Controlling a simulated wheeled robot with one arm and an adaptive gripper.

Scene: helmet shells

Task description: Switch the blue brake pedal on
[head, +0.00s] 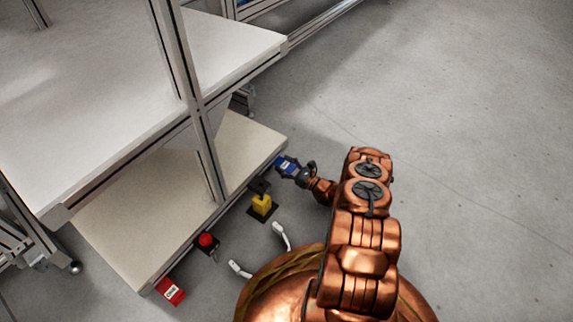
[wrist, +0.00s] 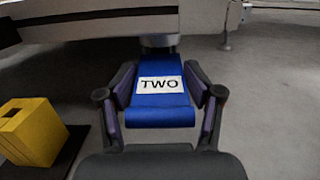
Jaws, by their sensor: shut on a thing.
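The blue brake pedal (head: 284,164) is at the edge of the low white shelf in the head view. In the wrist view the blue pedal (wrist: 163,110) is a sloping blue plate with a white label reading TWO. My gripper (head: 295,170) is at the pedal, and its fingers (wrist: 161,97) sit on either side of the plate, shut on it. The grey mount behind the plate shows only in part. Whether the pedal is on or off cannot be told.
A yellow block (head: 262,205) on a black base stands left of my gripper; it also shows in the wrist view (wrist: 31,132). A red button (head: 206,240) and a red labelled plate (head: 171,291) lie further along the shelf edge. Floor to the right is clear.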

